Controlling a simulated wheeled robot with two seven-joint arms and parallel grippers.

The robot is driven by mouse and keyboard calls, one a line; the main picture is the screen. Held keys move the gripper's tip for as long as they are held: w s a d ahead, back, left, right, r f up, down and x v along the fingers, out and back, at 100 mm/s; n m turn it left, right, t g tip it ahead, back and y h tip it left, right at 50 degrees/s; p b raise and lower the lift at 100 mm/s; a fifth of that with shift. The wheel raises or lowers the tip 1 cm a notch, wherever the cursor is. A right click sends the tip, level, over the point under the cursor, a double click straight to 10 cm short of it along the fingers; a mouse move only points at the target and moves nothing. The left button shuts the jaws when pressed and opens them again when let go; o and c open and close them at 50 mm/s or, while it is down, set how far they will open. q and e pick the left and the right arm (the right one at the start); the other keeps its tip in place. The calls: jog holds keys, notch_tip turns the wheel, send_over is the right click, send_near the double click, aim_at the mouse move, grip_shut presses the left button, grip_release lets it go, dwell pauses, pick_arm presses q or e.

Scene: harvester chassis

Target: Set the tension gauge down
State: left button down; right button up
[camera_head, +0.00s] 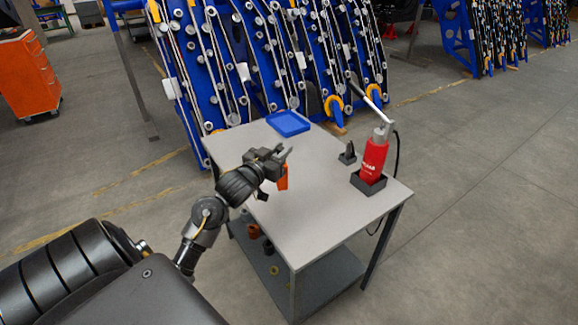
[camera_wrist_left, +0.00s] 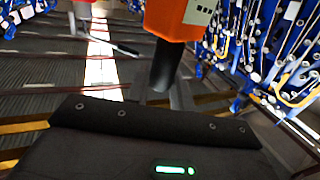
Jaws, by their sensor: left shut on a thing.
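The tension gauge (camera_head: 283,178) looks like a small orange body, held in my left gripper (camera_head: 281,165) over the left part of the grey table (camera_head: 318,208). My left gripper is shut on it, and the gripper partly hides it. In the left wrist view the orange gauge (camera_wrist_left: 176,18) shows at the top with a pale label and a dark stem below it. I cannot tell the exact gap between the gauge and the table top. My right gripper is not in view.
A red tool (camera_head: 374,160) stands in a black holder (camera_head: 368,182) at the table's right. A small black stand (camera_head: 348,154) is beside it. A blue tray (camera_head: 288,123) lies at the back. The table's middle and front are clear. Blue racks (camera_head: 235,60) stand behind.

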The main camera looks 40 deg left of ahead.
pick_arm(q)
jog(key=w+f, duration=0.4)
jog(key=f, duration=0.4)
jog(key=shift+a+p, duration=0.15)
jog(key=shift+p, duration=0.15)
jog(key=shift+f, duration=0.1)
jog(key=c, duration=1.2)
grip_release()
jog(key=b, duration=0.1)
send_near(282, 183)
jog(key=w+r, duration=0.1)
jog(key=w+a+r, duration=0.1)
jog(key=w, duration=0.1)
jog(key=shift+w+a+r, duration=0.2)
jog(key=shift+a+r, duration=0.05)
jog(key=shift+r, duration=0.1)
